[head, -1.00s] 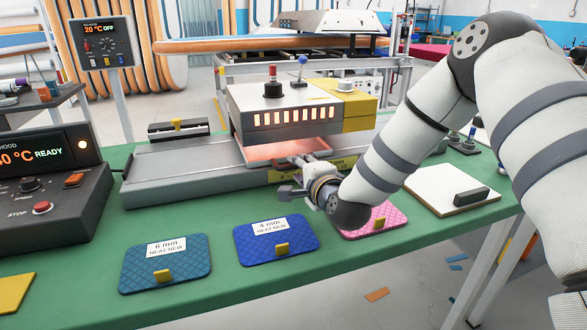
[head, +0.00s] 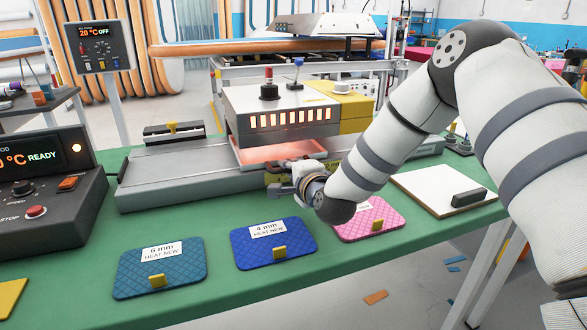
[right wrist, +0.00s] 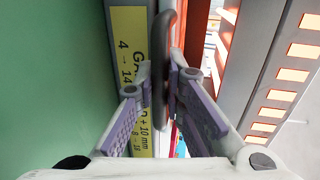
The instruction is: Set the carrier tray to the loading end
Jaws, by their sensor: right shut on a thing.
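The carrier tray (head: 285,152), glowing pinkish orange, lies in the grey bed (head: 180,180) partly under the heating hood (head: 285,108). Its left part sticks out from the hood; the rest is hidden. My right gripper (head: 284,172) is at the front edge of the bed, just below the hood. In the right wrist view my right gripper (right wrist: 163,88) is shut on a dark upright bar (right wrist: 174,45), which looks like the tray's handle. Its join to the tray is not clear. My left gripper is out of view.
A 6 mm teal board (head: 160,272), a 4 mm blue board (head: 265,250) and a pink board (head: 372,222) lie on the green table (head: 215,225) in front. The control box (head: 40,185) reads READY at left.

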